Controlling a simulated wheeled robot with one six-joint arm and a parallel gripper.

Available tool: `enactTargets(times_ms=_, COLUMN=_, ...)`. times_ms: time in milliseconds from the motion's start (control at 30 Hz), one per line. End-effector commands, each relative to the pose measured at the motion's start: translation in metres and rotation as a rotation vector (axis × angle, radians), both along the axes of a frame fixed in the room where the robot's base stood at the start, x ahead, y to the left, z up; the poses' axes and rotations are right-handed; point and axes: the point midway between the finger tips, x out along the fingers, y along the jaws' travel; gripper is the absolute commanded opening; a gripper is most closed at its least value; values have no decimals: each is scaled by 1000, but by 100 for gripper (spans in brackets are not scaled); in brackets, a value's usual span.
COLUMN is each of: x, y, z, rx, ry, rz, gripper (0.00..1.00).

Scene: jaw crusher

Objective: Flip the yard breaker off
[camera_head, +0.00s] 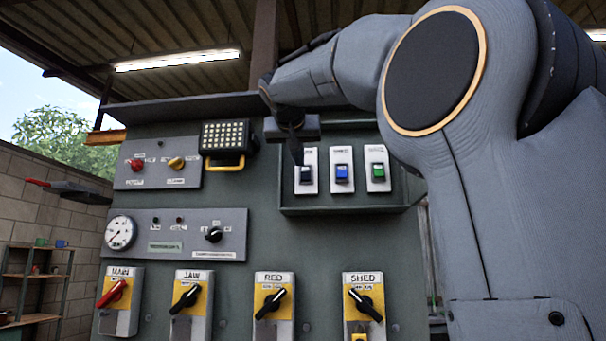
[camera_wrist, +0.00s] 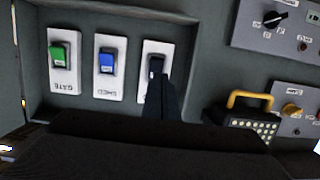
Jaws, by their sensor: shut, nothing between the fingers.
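A recessed box (camera_head: 340,207) at the right of the panel holds three breaker switches on white plates. The one with a dark rocker (camera_head: 305,174) is leftmost in the head view; its label cannot be read. It also shows in the wrist view (camera_wrist: 156,64), where the picture is inverted. The blue switch (camera_wrist: 106,62) is labelled SHED and the green switch (camera_wrist: 59,55) GATE. My gripper (camera_head: 297,158) is shut and empty, its fingers pointing down before the dark switch. In the wrist view the fingertips overlap that rocker's edge; contact cannot be told.
Left of the box is a lamp with a yellow handle (camera_head: 225,163). A gauge (camera_head: 120,232) and knobs sit further left. Rotary switches MAIN (camera_head: 113,293), JAW (camera_head: 186,297), RED (camera_head: 271,302) and SHED (camera_head: 365,304) line the bottom.

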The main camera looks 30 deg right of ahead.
Motion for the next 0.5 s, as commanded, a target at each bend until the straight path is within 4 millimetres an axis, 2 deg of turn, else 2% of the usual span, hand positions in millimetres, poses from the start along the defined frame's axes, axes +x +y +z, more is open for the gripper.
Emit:
enactTargets(times_ms=200, x=-36, y=19, z=8, rx=0, ry=-1, rz=-6, gripper=0)
enactTargets(times_ms=500, x=-56, y=32, z=13, rx=2, ry=2, rz=-8, gripper=0)
